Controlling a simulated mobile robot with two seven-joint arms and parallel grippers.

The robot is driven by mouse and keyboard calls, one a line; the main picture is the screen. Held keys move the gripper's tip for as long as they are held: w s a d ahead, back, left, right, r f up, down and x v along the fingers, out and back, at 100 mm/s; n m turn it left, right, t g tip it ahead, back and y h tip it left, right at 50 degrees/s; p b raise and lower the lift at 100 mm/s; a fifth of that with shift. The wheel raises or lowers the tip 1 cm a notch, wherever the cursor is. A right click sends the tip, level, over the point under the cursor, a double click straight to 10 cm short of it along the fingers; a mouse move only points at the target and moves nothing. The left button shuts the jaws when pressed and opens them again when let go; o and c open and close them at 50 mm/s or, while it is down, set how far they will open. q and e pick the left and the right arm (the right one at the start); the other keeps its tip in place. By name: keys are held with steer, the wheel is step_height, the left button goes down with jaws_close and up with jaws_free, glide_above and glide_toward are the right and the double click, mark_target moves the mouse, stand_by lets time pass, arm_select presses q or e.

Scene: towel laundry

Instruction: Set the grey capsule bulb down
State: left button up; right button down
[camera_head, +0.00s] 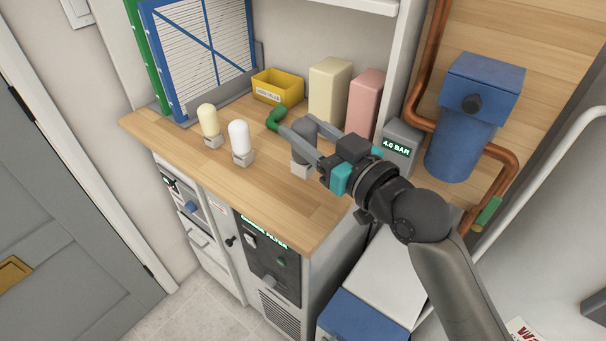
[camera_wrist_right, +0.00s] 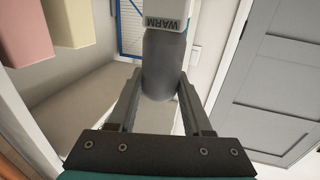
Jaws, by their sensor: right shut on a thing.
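The grey capsule bulb (camera_head: 302,151) has a dark rounded body and a pale block-like base. My right gripper (camera_head: 298,125) reaches in from the right, and its fingers are shut on the bulb over the wooden counter. The right wrist view shows the bulb (camera_wrist_right: 163,66) between the two fingers, its pale base marked "WARM" upside down in the picture. The bulb looks about upright with its base low near the counter; I cannot tell whether it touches. My left gripper is not in view.
A cream bulb (camera_head: 209,121) and a white bulb (camera_head: 240,138) stand on the counter (camera_head: 200,159) to the left. A green bent piece (camera_head: 276,118), a yellow bin (camera_head: 278,89), and cream (camera_head: 329,90) and pink (camera_head: 366,103) boxes are behind. The front counter strip is clear.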

mark_target(310, 173)
step_height(310, 173, down, 8)
steer(key=shift+r+b, duration=0.15)
steer(key=shift+b, duration=1.1)
steer(key=c, duration=0.8)
jaws_free()
steer(key=o, duration=0.5)
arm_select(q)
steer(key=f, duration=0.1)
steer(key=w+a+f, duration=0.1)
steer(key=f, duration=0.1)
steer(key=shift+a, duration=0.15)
